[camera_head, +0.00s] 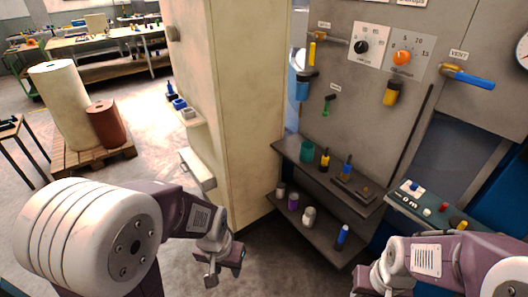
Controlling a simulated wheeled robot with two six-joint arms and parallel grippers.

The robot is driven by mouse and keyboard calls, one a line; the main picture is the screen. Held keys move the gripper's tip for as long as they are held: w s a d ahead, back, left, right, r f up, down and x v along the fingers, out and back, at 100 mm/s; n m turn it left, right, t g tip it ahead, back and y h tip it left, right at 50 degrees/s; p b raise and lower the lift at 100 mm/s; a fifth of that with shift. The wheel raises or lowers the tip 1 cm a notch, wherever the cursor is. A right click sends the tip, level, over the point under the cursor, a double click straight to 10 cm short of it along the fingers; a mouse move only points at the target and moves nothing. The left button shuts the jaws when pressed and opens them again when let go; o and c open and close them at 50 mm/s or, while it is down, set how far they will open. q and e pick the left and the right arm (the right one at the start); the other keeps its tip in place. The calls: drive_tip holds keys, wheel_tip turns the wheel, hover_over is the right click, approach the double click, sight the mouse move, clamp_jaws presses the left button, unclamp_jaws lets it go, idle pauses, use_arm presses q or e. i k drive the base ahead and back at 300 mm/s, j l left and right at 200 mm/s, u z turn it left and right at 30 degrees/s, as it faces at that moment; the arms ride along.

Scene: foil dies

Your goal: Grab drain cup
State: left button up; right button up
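A teal cup (307,151) stands at the left end of the upper dark shelf (331,180) below the grey machine panel. A blue cup-like part (302,90) is at the panel's left edge, under a dark fitting. I cannot tell which of these is the drain cup; the small labels are unreadable. My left gripper (224,268) is low in front of the cream cabinet, left of and below the shelves, with its fingers apart and nothing between them. My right gripper (368,283) is at the bottom edge, partly cut off, so its fingers are unclear.
The lower shelf (318,236) holds several small bottles and a blue cylinder (342,237). The tall cream cabinet (240,110) stands left of the shelves. A button console (430,208) juts out at the right. Floor is free between cabinet and pallet (85,160).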

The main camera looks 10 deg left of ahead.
sight(307, 150)
drive_tip(key=i+j, duration=0.3)
drive_tip(key=i+j+z, duration=0.1)
drive_tip(key=i+j, duration=0.15)
drive_tip(key=j, duration=0.2)
drive_tip(key=i+j, duration=0.25)
drive_tip(key=i+j+z, duration=0.1)
drive_tip(key=i+j, duration=0.2)
drive_tip(key=j, duration=0.2)
drive_tip(key=i+j, duration=0.25)
drive_tip(key=j, duration=0.15)
drive_tip(key=i+j+z, duration=0.15)
drive_tip(key=j, duration=0.3)
drive_tip(key=i, duration=0.1)
